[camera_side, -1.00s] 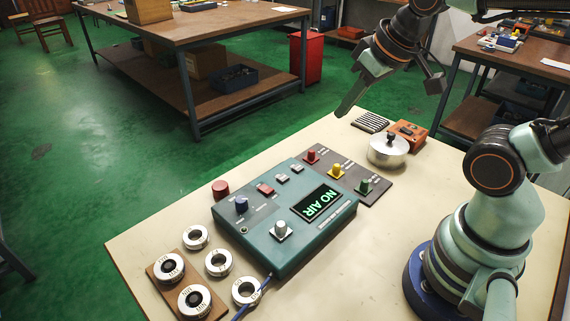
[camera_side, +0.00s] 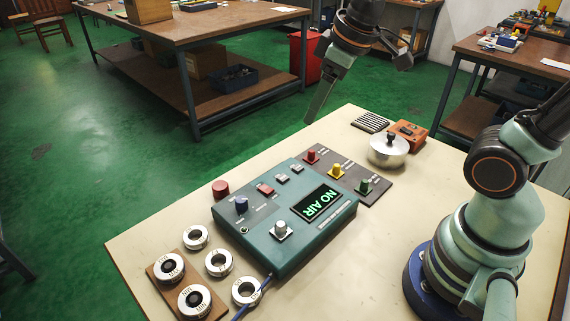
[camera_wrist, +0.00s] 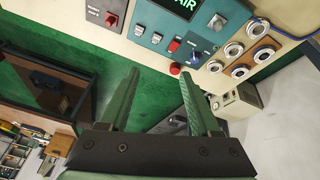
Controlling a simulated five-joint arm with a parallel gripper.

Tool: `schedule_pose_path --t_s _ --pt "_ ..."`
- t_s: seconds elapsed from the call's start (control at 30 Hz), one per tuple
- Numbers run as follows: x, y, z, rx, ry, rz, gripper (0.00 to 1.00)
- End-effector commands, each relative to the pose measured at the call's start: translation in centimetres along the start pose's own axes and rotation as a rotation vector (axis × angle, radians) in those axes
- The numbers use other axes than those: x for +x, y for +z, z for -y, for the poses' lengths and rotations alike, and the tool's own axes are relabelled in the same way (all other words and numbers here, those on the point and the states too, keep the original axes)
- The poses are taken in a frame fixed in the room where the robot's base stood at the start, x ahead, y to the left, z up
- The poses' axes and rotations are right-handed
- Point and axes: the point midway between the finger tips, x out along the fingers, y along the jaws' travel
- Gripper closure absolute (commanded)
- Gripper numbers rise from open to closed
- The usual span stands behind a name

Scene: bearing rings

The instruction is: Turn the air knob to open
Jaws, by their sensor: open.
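The teal control box (camera_side: 305,238) stands on the bench with a lit display (camera_side: 318,203) reading NO AIR. It carries a blue knob (camera_side: 241,205) and a pale grey knob (camera_side: 281,229). A brown panel behind it has red (camera_side: 312,156), yellow (camera_side: 337,171) and green (camera_side: 364,186) knobs. Their small labels are too small to read, so I cannot tell which is the air knob. My gripper (camera_side: 316,100) is open and empty, high beyond the box's far side, touching nothing. In the wrist view its fingers (camera_wrist: 160,75) are spread apart, and the box is at the top.
A silver lidded pot (camera_side: 388,152), an orange box (camera_side: 409,134) and a dark ribbed pad (camera_side: 370,122) are at the back. A red button (camera_side: 220,188) is left of the box. Several bearing rings (camera_side: 218,262) lie front left, some on a wooden board (camera_side: 212,308).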

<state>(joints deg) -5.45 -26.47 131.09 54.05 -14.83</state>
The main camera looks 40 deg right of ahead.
Motion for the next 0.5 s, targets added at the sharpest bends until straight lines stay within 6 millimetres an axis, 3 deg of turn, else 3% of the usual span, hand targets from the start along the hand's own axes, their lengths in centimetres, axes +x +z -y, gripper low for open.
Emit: schedule_pose_path --t_s 0.3,0.5 --pt "4.8 -5.8 4.2 -0.513 -0.115 0.147 0.36" --pt "8.8 -8.1 7.5 -0.806 -0.196 0.216 0.36"
